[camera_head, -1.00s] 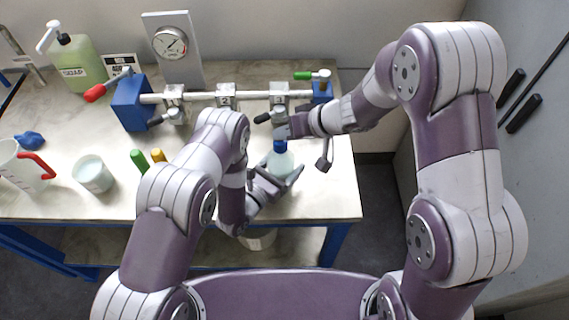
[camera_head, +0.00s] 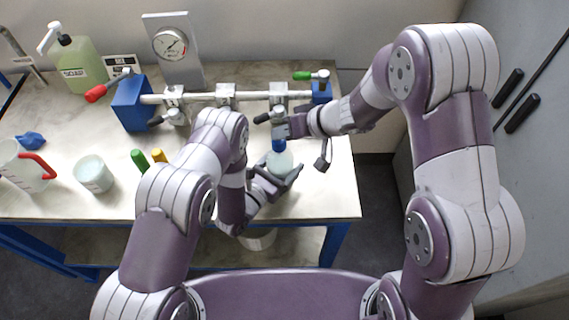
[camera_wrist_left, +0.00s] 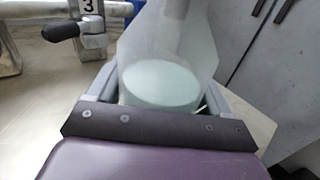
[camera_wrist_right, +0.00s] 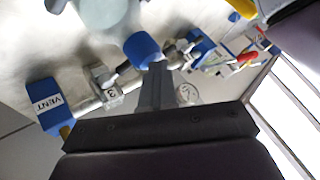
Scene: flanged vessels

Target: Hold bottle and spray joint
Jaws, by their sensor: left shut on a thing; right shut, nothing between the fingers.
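A squeeze bottle (camera_head: 280,163) with pale liquid and a blue cap (camera_head: 279,145) is between the fingers of my left gripper (camera_head: 275,184), shut on its lower body. The bottle fills the middle of the left wrist view (camera_wrist_left: 162,75). My right gripper (camera_head: 287,128) is shut and empty just above the cap. In the right wrist view its fingertips (camera_wrist_right: 157,80) are close to the blue cap (camera_wrist_right: 142,48); I cannot tell whether they touch. Joint 3 (camera_head: 279,98), a metal clamp with a black handle, sits on the pipe behind the bottle. Joints 2 (camera_head: 226,96) and 1 (camera_head: 174,97) are further left.
A blue block (camera_head: 131,103) with a red-handled valve holds the pipe's left end. A gauge panel (camera_head: 173,48) and a soap bottle (camera_head: 78,65) stand behind. A beaker (camera_head: 93,174), a jug (camera_head: 20,166) and green and yellow handles (camera_head: 138,160) are left. The table's right front is clear.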

